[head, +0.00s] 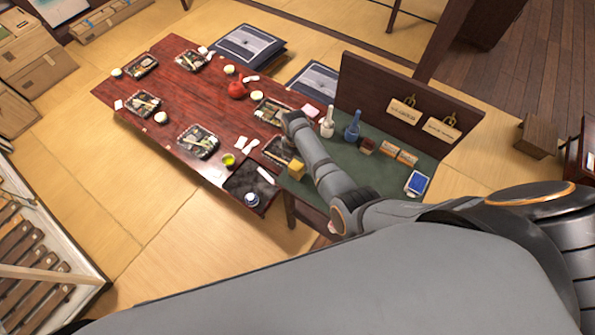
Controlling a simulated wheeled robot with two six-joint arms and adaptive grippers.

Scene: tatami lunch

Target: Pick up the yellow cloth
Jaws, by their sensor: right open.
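A small yellow block-shaped thing (296,169) sits near the left edge of the green-topped side table. It is the only clearly yellow small item there, and it is too small to tell if it is folded cloth. My right arm reaches over the green top, and its gripper (290,119) is at the far end of the arm, above the border of the red table. The gripper is open, apart from the yellow thing and beyond it. Its fingertips are small and partly hidden. My left gripper is out of view.
The green table (385,180) holds a white bottle (327,122), a blue bottle (352,126), small boxes and a blue-white card box (417,183), with an upright board (365,90) behind. The red table (175,95) holds several lunch trays and a red teapot (237,89).

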